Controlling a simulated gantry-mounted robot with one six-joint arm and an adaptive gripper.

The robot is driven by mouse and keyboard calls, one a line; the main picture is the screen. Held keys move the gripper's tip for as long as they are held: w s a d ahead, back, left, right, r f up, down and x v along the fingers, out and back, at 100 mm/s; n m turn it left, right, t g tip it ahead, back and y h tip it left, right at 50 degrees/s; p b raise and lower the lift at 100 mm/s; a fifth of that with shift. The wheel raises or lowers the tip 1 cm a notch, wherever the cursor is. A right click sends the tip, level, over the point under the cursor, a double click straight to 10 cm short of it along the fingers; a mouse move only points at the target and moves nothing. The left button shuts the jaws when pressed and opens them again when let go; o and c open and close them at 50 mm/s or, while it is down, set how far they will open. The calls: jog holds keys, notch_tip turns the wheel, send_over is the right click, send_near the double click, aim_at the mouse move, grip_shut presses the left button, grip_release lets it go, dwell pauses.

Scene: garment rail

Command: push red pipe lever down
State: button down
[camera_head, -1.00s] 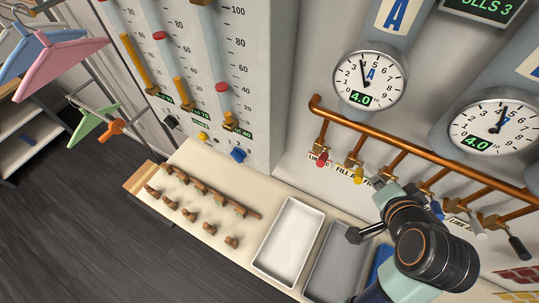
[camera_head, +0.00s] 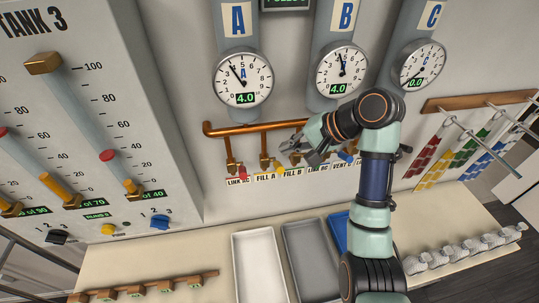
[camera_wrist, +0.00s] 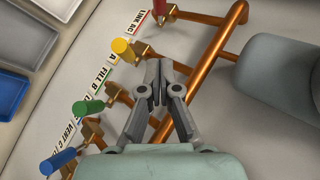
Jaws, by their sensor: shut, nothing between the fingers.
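The red pipe lever (camera_head: 243,172) hangs from the left end of the copper pipe, above the LINK label. In the wrist view the red lever (camera_wrist: 159,10) is at the top edge, partly cut off. The yellow lever (camera_head: 277,171) is beside it; it also shows in the wrist view (camera_wrist: 123,46). My gripper (camera_head: 287,149) is in front of the pipe, right of the red lever and near the FILL levers. In the wrist view my gripper (camera_wrist: 157,66) has its fingertips together and empty, pointing toward the red lever and apart from it.
The copper pipe (camera_head: 260,128) runs along the wall under the round gauges. Green (camera_wrist: 88,107) and blue (camera_wrist: 58,160) levers hang farther along. White (camera_head: 259,265), grey (camera_head: 304,255) and blue (camera_head: 337,232) trays lie on the bench below.

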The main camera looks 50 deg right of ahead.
aim_at(241, 170)
jog(key=w+a+f+p, duration=0.1)
jog(key=w+a+f, duration=0.3)
jog(key=w+f, duration=0.3)
jog(key=shift+w+a+f, duration=0.3)
jog(key=shift+a+f, duration=0.05)
jog(key=shift+f, duration=0.2)
jog(key=shift+s+f, duration=0.1)
